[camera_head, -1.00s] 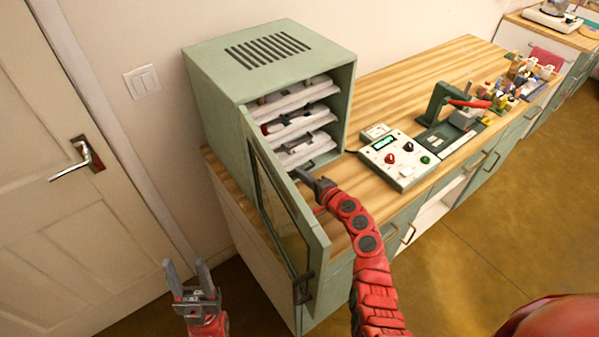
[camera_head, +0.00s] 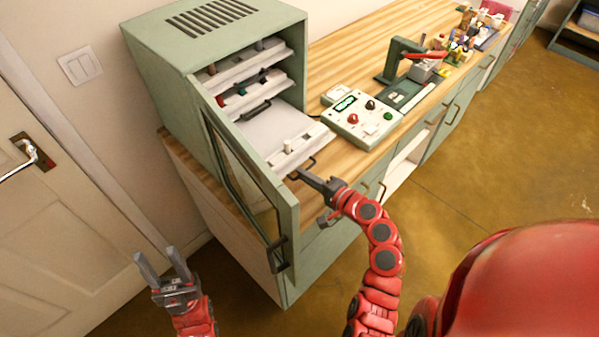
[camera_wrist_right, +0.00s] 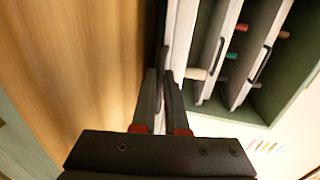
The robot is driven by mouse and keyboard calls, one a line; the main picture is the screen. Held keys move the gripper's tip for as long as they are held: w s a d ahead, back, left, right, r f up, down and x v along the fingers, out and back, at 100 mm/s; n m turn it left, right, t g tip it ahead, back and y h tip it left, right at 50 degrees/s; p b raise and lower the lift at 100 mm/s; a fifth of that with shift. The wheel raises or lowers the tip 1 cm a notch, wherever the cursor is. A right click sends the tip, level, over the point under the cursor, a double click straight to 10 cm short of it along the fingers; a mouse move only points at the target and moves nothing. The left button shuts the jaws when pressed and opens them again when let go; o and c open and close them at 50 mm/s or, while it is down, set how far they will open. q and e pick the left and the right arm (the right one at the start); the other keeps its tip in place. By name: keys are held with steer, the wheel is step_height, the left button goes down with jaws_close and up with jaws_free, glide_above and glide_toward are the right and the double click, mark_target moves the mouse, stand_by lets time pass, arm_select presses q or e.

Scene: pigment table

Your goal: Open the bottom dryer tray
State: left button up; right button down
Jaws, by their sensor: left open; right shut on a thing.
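The green dryer (camera_head: 165,55) stands on the bench with its hinged door (camera_head: 250,200) swung open. Its bottom tray (camera_head: 268,128) is white and sticks far out of the front, with a small pale item (camera_head: 287,145) near its front edge. My right gripper (camera_head: 300,176) is shut on the bottom tray's handle (camera_head: 308,164). In the right wrist view its fingers (camera_wrist_right: 166,80) are closed together at the tray's front, and the grip itself is partly hidden. My left gripper (camera_head: 165,262) is open and empty, low at the left, clear of the dryer.
The middle tray (camera_head: 238,103) and the top tray (camera_head: 235,72) sit inside the dryer. A control box (camera_head: 358,122) with knobs stands right of the extended tray. A green press (camera_head: 400,60) and several small items lie farther along the bench. The open door stands left of my right gripper.

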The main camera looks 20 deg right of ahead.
stand_by(0.3)
steer(key=c, duration=0.9)
jaws_free()
steer(key=shift+c, duration=0.2)
steer(key=shift+s+d, duration=0.1)
steer(key=shift+s+d, duration=0.2)
steer(key=shift+s, duration=0.05)
steer(key=b+v, duration=0.4)
steer(key=v, duration=1.2)
steer(key=shift+s+r, duration=0.25)
steer(key=shift+d, duration=0.1)
